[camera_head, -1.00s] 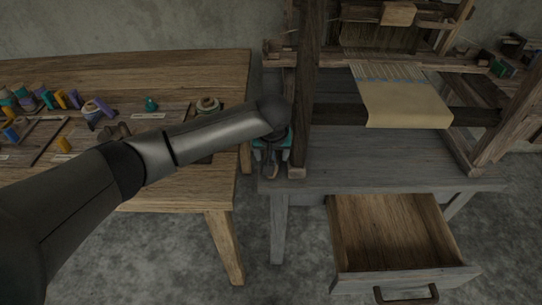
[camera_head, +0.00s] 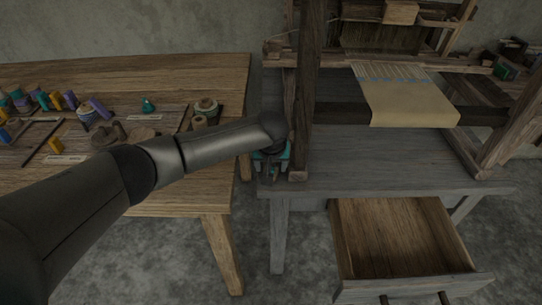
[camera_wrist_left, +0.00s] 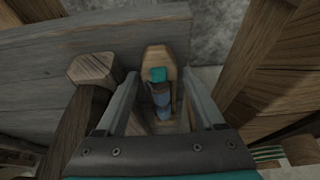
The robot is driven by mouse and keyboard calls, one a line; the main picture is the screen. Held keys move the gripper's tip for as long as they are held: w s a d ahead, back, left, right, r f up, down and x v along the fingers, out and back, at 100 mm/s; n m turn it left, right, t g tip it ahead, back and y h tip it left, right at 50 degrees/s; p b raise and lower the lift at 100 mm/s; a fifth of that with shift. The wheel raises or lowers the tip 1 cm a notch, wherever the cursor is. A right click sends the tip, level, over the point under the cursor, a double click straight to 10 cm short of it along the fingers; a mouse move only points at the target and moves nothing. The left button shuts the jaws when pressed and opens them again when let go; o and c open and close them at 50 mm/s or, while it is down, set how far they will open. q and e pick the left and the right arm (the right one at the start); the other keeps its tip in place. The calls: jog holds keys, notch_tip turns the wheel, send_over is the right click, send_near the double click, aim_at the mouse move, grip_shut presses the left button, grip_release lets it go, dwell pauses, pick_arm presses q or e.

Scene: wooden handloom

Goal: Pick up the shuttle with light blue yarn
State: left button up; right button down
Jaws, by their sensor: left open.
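The shuttle (camera_wrist_left: 156,53) is a pale wooden boat shape with a pointed end, seen in the left wrist view. Teal and dull blue yarn (camera_wrist_left: 161,92) lies in its middle. My left gripper (camera_wrist_left: 162,98) is open, with one finger on each side of the shuttle; I cannot tell if either touches it. In the head view, my left gripper (camera_head: 270,168) is at the left end of the grey loom bench (camera_head: 350,170), beside the dark loom post, and the shuttle is hidden there. My right gripper is in neither view.
The loom post (camera_head: 303,90) stands right next to my left gripper. A wooden table (camera_head: 190,75) with several spools is at the left, with a narrow gap before the bench. An open, empty drawer (camera_head: 400,240) juts out below the bench. Beige cloth (camera_head: 410,102) hangs on the loom.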

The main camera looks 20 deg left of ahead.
pick_arm(q)
grip_shut()
dwell(0.7)
